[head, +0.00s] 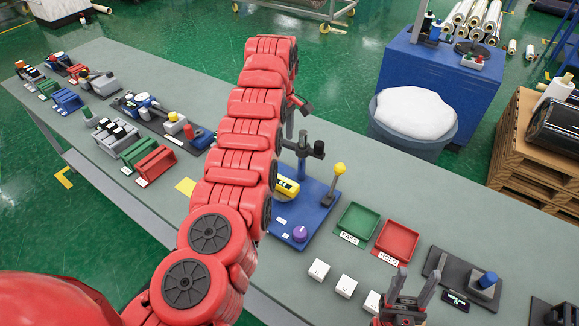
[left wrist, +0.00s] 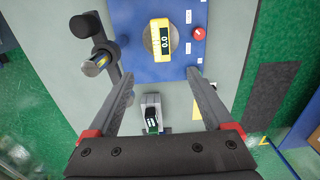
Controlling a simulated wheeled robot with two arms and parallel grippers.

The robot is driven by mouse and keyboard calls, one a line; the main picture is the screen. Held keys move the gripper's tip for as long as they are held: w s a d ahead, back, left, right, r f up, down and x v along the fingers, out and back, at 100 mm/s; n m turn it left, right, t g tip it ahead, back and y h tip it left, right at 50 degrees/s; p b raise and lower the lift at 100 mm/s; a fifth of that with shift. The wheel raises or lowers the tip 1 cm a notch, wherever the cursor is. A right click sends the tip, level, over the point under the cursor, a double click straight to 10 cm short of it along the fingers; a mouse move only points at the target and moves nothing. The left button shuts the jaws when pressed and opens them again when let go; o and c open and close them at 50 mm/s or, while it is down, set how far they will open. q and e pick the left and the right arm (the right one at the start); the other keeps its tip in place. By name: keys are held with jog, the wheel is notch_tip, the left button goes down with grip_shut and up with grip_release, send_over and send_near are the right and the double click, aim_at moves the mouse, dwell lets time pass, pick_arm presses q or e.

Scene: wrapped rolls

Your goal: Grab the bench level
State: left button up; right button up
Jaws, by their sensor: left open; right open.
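The bench level looks to be a yellow unit (head: 287,186) on a blue base plate (head: 318,208), partly hidden behind my left arm in the head view. In the left wrist view the yellow unit (left wrist: 161,38) has a display reading 0.0 and lies across a round disc. My left gripper (left wrist: 160,72) is open and empty, its fingertips at the plate's edge in the picture, with the unit beyond them. In the head view, the left gripper is mostly hidden by its arm. My right gripper (head: 415,275) is open and empty over the bench's near side.
Green (head: 357,222) and red (head: 397,240) trays and white cubes (head: 346,286) sit right of the plate. A blue-grey bin (head: 413,141) stands behind the bench.

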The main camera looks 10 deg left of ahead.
pick_arm(q)
send_over(284, 182)
jog(key=f, duration=1.2)
jog(key=shift+w+a, duration=0.3)
jog(key=shift+a, duration=0.05)
jog(key=shift+s+d+f, duration=0.15)
jog(key=shift+f, duration=0.3)
jog(key=f, duration=0.3)
jog(key=shift+s+d+f+b, duration=0.15)
jog(key=shift+d+f+b, duration=0.1)
jog(key=shift+b, duration=0.05)
jog(key=shift+f, duration=0.4)
jog(key=shift+c, duration=0.3)
jog(key=shift+r, duration=0.1)
grip_shut()
